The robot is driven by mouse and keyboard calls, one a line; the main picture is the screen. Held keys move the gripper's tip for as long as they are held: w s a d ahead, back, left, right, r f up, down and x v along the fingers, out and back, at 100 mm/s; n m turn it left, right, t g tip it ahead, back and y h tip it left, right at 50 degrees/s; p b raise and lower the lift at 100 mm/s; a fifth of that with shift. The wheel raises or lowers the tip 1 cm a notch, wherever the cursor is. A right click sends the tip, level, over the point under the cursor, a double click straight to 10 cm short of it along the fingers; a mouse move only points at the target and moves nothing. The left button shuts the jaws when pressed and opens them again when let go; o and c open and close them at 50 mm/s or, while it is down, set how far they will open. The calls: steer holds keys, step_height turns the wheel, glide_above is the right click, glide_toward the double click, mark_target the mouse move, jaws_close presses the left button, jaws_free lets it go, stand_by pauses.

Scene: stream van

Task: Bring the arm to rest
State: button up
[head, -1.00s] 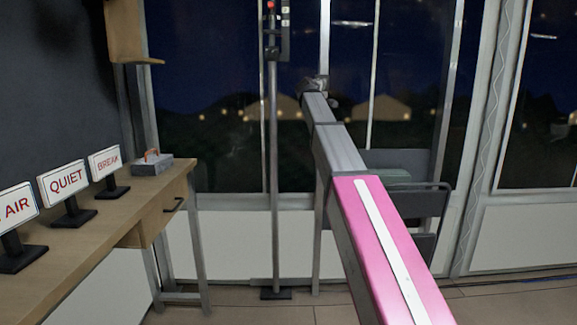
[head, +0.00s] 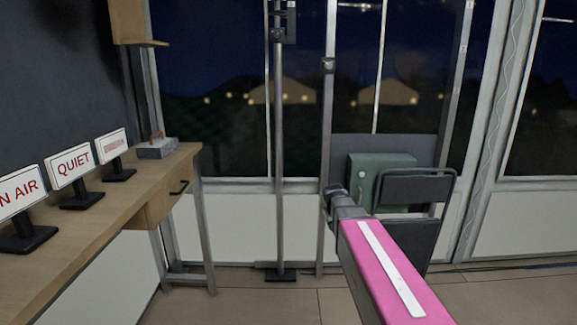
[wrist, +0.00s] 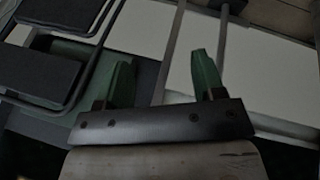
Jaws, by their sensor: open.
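My arm (head: 385,272), with a pink link and a white stripe, reaches forward from the lower right in the head view. Its far end is bent at a dark joint in front of the window wall, and my gripper is hard to make out there. In the wrist view my gripper (wrist: 162,82) shows two green fingers set well apart on a dark bar. Nothing is between the fingers. They point toward a pale wall panel and grey posts, and touch nothing that I can see.
A dark folding chair (head: 418,188) and a green box (head: 372,180) stand close beyond my arm. A thin pole (head: 279,150) stands left of it. A wooden desk (head: 90,240) at left bears several signs, including QUIET (head: 73,167), and a grey box (head: 156,149). Floor between is clear.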

steer(key=s+f+m+g+y, duration=0.1)
steer(key=s+f+g, duration=0.1)
steer(key=s+f, duration=0.4)
steer(key=s+f+m+g+y, duration=0.1)
steer(key=s+f, duration=0.6)
steer(key=s, duration=0.7)
steer(key=shift+s+a+m+g, duration=0.2)
steer(key=shift+a+m+g, duration=0.25)
steer(key=shift+m+g, duration=0.3)
